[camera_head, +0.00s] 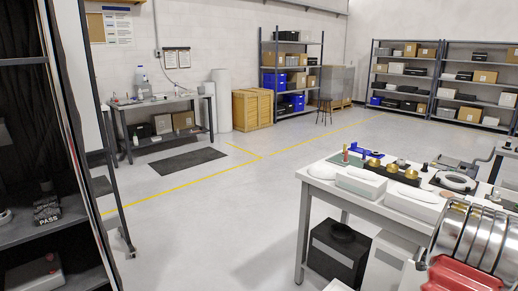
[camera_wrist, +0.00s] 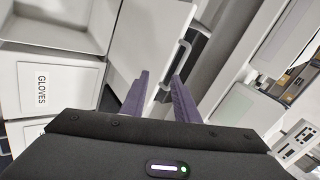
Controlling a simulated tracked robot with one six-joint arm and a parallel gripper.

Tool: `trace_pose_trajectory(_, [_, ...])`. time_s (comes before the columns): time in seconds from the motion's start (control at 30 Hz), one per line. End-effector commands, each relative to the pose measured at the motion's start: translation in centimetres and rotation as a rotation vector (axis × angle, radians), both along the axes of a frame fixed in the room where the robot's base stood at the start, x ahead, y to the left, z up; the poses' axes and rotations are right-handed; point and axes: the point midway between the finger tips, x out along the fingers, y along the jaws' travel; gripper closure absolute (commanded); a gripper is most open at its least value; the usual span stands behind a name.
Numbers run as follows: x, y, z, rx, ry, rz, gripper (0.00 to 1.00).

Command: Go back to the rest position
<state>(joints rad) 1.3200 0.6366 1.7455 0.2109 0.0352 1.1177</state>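My gripper (camera_wrist: 160,76) shows in the wrist view, with two purple fingers spread apart. Pale surface shows between the fingers, and nothing is held. A white panel with a grey handle (camera_wrist: 181,54) lies beyond the fingertips; I cannot tell how far away it is. The gripper is not visible in the head view.
In the head view, a work table (camera_head: 297,172) carries several parts, with a black box (camera_head: 338,250) under it. A dark rack (camera_head: 45,240) stands close on the left. The floor (camera_head: 215,225) between is clear. The wrist view shows a box labelled GLOVES (camera_wrist: 62,88).

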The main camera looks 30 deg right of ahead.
Motion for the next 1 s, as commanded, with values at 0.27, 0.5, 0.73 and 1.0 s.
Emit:
trace_pose_trajectory(0.27, [0.2,7.3,-2.3,0.150,0.199,0.281,0.72])
trace_pose_trajectory(0.5, [4.0,15.2,0.2,0.210,0.342,0.601,0.72])
trace_pose_trajectory(0.73, [8.0,23.7,3.6,0.221,0.461,0.917,0.72])
trace_pose_trajectory(1.0, [11.1,33.3,7.7,0.187,0.578,1.249,0.72])
